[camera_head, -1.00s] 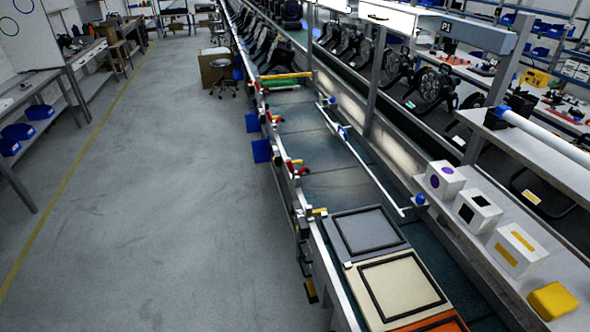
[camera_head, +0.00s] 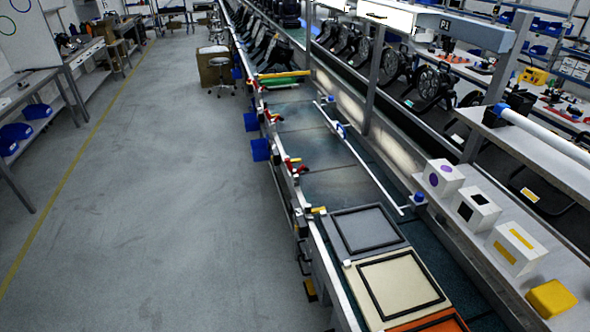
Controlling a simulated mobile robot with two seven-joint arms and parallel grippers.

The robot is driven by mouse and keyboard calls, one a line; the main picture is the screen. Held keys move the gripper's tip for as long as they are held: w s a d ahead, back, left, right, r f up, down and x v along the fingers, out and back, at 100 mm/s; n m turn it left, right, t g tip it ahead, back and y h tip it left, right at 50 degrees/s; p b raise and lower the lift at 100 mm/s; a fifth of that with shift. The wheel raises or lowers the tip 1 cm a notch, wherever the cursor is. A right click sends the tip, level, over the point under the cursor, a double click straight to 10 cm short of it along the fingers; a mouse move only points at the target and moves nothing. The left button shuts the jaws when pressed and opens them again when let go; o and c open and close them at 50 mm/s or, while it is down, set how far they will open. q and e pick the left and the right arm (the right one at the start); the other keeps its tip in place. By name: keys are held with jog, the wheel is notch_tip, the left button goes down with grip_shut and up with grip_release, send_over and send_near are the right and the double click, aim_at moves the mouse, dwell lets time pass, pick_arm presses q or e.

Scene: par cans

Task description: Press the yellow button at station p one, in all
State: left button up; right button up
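A grey sign marked P1 (camera_head: 447,25) hangs on a beam over the conveyor line (camera_head: 340,183) at the upper right. A small yellow piece (camera_head: 318,210) sits on the conveyor's left rail beside the grey square panel. Another dark and yellow piece (camera_head: 311,289) is lower on that rail's outer side. I cannot tell whether either is a button. A blue knob (camera_head: 418,197) stands at the conveyor's right edge. A yellow block (camera_head: 551,298) lies on the right-hand shelf. Neither of my grippers is in view.
Grey (camera_head: 363,231) and cream (camera_head: 399,287) framed panels lie on the near conveyor. White boxes with coloured marks (camera_head: 475,210) stand on the right-hand shelf. Red clamps (camera_head: 291,165) line the left rail. The grey floor (camera_head: 140,210) left of the conveyor is clear. Workbenches (camera_head: 35,90) stand farther left.

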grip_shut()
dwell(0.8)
